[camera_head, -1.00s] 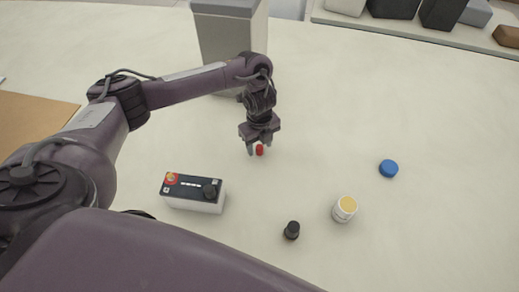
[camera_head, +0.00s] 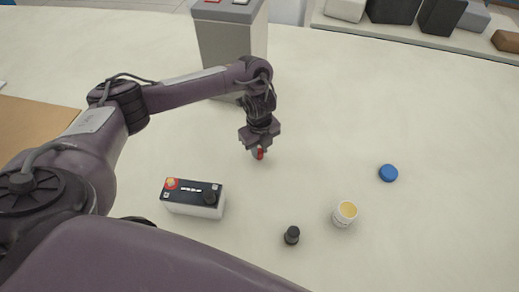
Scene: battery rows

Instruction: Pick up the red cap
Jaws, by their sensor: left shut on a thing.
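The red cap (camera_head: 260,154) is a small red piece between the fingers of my left gripper (camera_head: 257,155). The gripper points down over the table and is shut on the cap. The fingers hide part of the cap, and I cannot tell whether it still touches the table. A battery (camera_head: 193,203), white below and black on top, lies to the lower left of the gripper. It has a red and yellow round mark at one end and a black cap at the other. My right gripper is not in view.
A loose black cap (camera_head: 292,235), a white jar with a yellowish top (camera_head: 345,213) and a blue cap (camera_head: 388,173) stand to the right. A grey bin (camera_head: 225,45) stands behind my left arm. A brown board (camera_head: 38,122) lies at left.

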